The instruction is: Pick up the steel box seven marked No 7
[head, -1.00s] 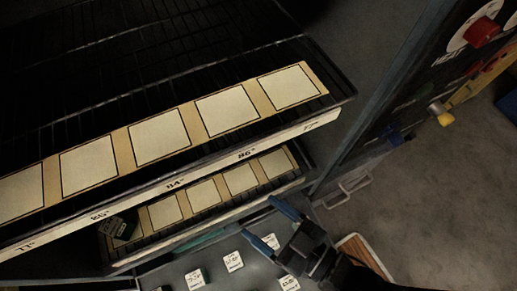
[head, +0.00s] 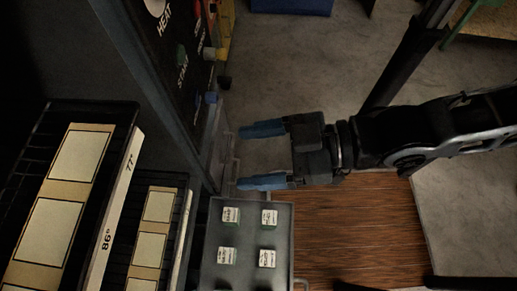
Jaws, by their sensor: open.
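Several small boxes with white printed tops stand apart on a grey tray (head: 248,237) at the bottom middle of the head view. One is at the upper left (head: 231,215), one at the upper right (head: 269,217), one at the lower left (head: 227,256) and one at the lower right (head: 267,258). Their print is too small to read, so I cannot tell which is No 7. My gripper (head: 245,157) is open and empty. Its blue-tipped fingers point left, and it appears just above the tray's far edge in the picture.
Wire shelves with cream squares on tan strips (head: 42,232) stand at the left, the edge marked 77° and 86°. A dark panel (head: 181,60) marked HEAT and START rises beside them. A brown wooden surface (head: 345,235) lies right of the tray. Grey floor shows beyond.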

